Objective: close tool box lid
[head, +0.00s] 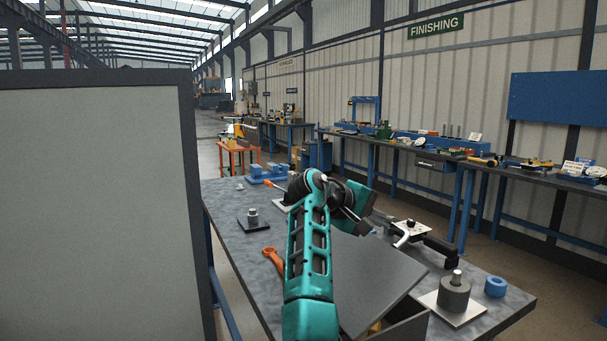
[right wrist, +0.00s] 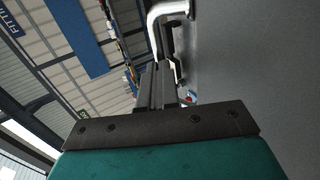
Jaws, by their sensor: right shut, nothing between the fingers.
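The tool box (head: 408,328) stands at the front of the workbench. Its flat dark grey lid (head: 385,275) is raised at a slant, with a gap under its near edge where a bit of yellow shows inside. My right arm crosses in front of the lid and hides part of it. My right gripper (head: 382,218) is beyond the lid's far side, shut and empty. In the right wrist view the shut fingers (right wrist: 156,88) are beside a large grey surface, apparently the lid (right wrist: 245,60); contact cannot be told. My left gripper is not in view.
A clamp (head: 410,228) with a black handle lies right of the gripper. A grey cylinder on a plate (head: 454,295) and a blue ring (head: 495,286) stand at right. An orange wrench (head: 270,258) lies left of my arm. A grey panel (head: 95,200) fills the left.

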